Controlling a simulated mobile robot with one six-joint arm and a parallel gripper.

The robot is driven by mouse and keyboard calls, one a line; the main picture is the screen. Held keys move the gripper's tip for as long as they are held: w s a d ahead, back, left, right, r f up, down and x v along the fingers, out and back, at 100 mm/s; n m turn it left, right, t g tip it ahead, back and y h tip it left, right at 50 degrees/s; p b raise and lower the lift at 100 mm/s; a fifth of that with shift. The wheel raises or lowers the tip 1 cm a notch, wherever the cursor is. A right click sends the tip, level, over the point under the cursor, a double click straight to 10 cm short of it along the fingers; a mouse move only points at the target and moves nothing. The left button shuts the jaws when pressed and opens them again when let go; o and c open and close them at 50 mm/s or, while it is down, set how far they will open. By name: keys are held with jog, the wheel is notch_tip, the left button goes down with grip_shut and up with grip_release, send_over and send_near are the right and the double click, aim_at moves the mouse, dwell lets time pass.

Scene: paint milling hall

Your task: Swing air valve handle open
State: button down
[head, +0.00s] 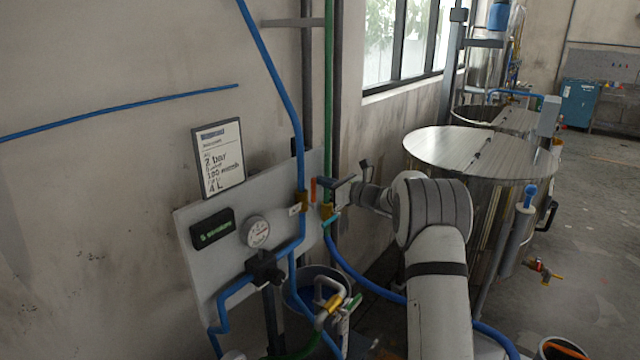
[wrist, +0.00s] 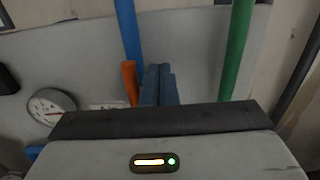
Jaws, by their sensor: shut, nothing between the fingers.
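An orange lever handle (head: 313,188) stands about upright on the wall panel, beside a brass valve body (head: 301,201) on the blue pipe. My gripper (head: 324,183) is at the panel, just right of the orange handle. In the wrist view its fingers (wrist: 158,84) are together, with nothing between them, close beside the handle's right side. I cannot tell whether they touch it. The lower part of the handle is hidden in the wrist view by my gripper body.
A green pipe (head: 329,100) with a second brass valve (head: 327,210) runs right of my gripper. A gauge (head: 257,232), a dark display (head: 212,229) and a sign (head: 218,158) are to the left. A steel tank (head: 480,155) stands at the right.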

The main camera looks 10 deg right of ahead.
jog(key=shift+s, duration=0.1)
jog(key=b+v, duration=0.2)
jog(key=v, duration=0.6)
jog(key=shift+s+d+b, duration=0.25)
jog(key=shift+d+b, duration=0.05)
